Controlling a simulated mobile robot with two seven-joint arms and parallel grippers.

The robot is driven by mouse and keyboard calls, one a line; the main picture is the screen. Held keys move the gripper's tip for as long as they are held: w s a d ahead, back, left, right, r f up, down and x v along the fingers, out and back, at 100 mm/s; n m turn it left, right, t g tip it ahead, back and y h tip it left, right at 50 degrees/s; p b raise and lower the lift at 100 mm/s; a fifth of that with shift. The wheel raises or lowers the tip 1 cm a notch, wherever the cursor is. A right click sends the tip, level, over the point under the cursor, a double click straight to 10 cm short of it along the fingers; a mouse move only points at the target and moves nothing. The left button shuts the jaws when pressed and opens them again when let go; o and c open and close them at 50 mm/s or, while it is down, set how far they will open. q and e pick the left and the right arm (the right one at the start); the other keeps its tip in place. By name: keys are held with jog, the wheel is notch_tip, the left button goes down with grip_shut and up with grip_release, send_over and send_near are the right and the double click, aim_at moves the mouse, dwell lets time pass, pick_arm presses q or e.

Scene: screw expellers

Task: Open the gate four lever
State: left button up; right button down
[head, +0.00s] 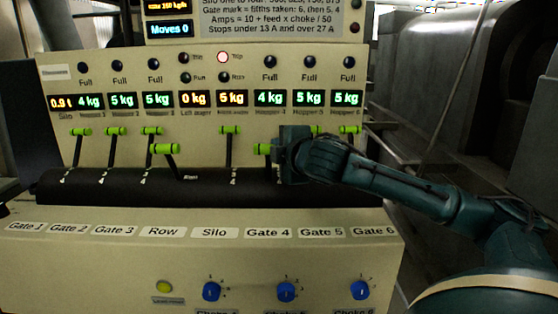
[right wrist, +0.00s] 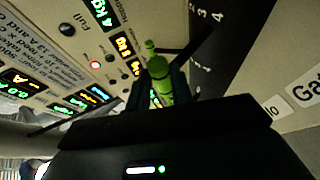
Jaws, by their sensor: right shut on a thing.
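The gate four lever has a green grip (head: 262,149) above the Gate 4 label (head: 268,232) in the head view. Its grip sits lower than those of most other levers, and its stem is largely hidden by my right gripper. My right gripper (head: 280,151) comes in from the right and is shut on this green grip. In the right wrist view the green grip (right wrist: 157,68) stands between the two dark fingers (right wrist: 163,88). My left gripper is not in view.
The gate five lever (head: 317,130) is close behind my right gripper, and the gate six lever (head: 350,130) is further right. The silo lever (head: 230,131) and the lowered row lever (head: 165,149) are to the left. Blue knobs (head: 286,292) are below.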

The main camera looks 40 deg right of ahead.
pick_arm(q)
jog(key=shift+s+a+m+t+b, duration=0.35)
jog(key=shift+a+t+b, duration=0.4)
jog(key=shift+b, duration=1.25)
pick_arm(e)
jog(key=shift+s+a+f+n+t+h, duration=0.3)
jog(key=shift+s+a+f+t, duration=0.4)
jog(key=shift+s+a+f, duration=0.25)
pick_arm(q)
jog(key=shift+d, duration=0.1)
pick_arm(e)
jog(key=shift+d+f, duration=0.1)
jog(key=shift+f, duration=0.05)
jog(key=c, duration=1.2)
grip_release()
jog(key=shift+c, duration=0.2)
jog(key=shift+s, duration=0.15)
pick_arm(q)
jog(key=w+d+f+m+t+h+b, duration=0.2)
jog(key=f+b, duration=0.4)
jog(key=b, duration=0.5)
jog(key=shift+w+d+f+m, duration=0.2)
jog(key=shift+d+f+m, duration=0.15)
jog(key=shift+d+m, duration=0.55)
pick_arm(e)
jog(key=v, duration=1.3)
